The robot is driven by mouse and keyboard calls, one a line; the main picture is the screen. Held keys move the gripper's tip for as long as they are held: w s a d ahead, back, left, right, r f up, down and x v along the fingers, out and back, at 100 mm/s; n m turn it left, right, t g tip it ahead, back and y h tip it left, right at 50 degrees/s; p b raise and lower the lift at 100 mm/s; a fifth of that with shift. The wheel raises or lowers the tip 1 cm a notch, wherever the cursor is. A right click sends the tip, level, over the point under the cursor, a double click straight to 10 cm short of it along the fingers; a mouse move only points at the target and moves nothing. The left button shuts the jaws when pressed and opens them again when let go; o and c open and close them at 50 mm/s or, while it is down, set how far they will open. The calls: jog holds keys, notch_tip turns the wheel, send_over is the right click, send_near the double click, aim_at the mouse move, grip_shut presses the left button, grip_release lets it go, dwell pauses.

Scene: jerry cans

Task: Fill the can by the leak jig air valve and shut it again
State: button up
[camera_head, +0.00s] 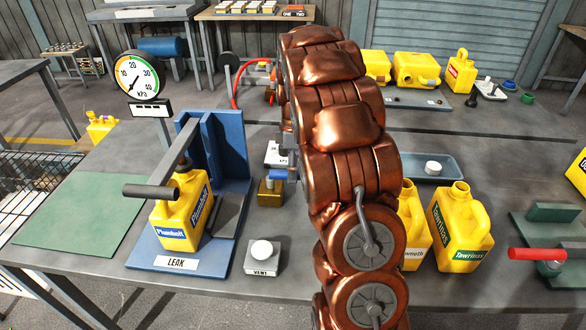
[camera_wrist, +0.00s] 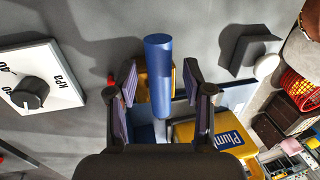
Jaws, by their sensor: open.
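The yellow Plumbolt can (camera_head: 182,212) stands in the blue leak jig (camera_head: 222,150), under a grey clamp bar with a dark handle. It also shows in the wrist view (camera_wrist: 205,132). The air valve (camera_head: 271,193) is a brass block with a blue handle (camera_head: 278,176), right of the jig. In the wrist view my gripper (camera_wrist: 160,82) is open, with its fingers on either side of the blue handle (camera_wrist: 158,70); contact cannot be told. In the head view my arm hides most of the gripper. The dial gauge (camera_head: 137,76) has its needle toward the lower left.
A VENT block (camera_head: 264,256) with a white button stands in front of the valve. A kPa knob box (camera_head: 277,154) is behind it. Yellow cans (camera_head: 460,228) stand right of my arm. A green mat (camera_head: 80,222) lies clear at left.

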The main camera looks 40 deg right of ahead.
jog(key=shift+f, duration=0.1)
jog(key=shift+c, duration=0.3)
grip_shut()
dwell(0.4)
